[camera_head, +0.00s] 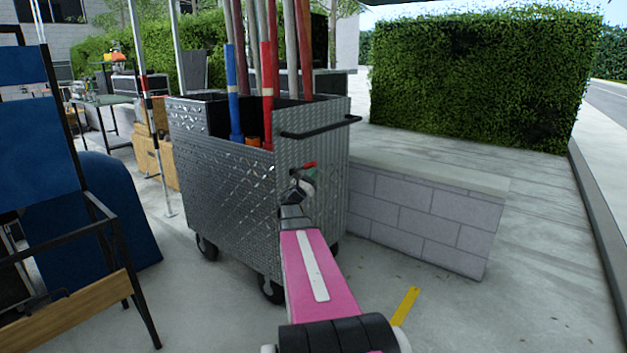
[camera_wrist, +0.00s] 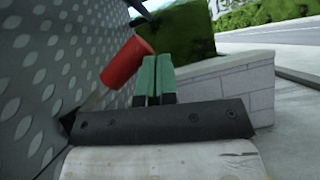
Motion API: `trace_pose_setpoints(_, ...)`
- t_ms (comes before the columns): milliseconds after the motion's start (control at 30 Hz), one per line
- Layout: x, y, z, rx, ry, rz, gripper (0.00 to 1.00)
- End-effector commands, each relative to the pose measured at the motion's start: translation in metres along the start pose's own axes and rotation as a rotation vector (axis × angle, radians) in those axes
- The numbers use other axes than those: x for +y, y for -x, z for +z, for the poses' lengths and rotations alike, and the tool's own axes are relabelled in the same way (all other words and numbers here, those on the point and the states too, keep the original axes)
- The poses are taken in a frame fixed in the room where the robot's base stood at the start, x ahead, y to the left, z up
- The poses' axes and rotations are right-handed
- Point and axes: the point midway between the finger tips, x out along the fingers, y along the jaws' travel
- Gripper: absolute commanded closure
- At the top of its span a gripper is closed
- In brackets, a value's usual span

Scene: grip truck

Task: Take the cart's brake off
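The cart (camera_head: 230,185) is a grey diamond-plate metal box on black wheels, with a dark push bar (camera_head: 320,128) at its right end. A red cylindrical handle (camera_wrist: 127,63), which looks like the brake lever, sticks out from the cart's end panel. It shows small in the head view (camera_head: 309,164), just above my gripper (camera_head: 312,175). In the wrist view my gripper's green fingers (camera_wrist: 156,60) lie side by side, shut with nothing seen between them. The handle is just left of the fingertips; I cannot tell whether they touch. The lever's base is mostly hidden.
Red and blue poles (camera_head: 267,90) stand in the cart. A low block wall (camera_head: 425,215) is close to the cart's right end. A blue chair-like frame (camera_head: 45,150) stands at left. A yellow strip (camera_head: 405,305) lies on the pavement. Open pavement lies at right.

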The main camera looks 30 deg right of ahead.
Motion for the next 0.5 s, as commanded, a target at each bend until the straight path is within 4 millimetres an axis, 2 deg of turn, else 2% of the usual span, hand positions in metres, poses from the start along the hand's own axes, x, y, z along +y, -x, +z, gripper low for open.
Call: trace_pose_setpoints(500,0.0027,-0.0039,0.0063,-0.005,0.000,0.000,1.00)
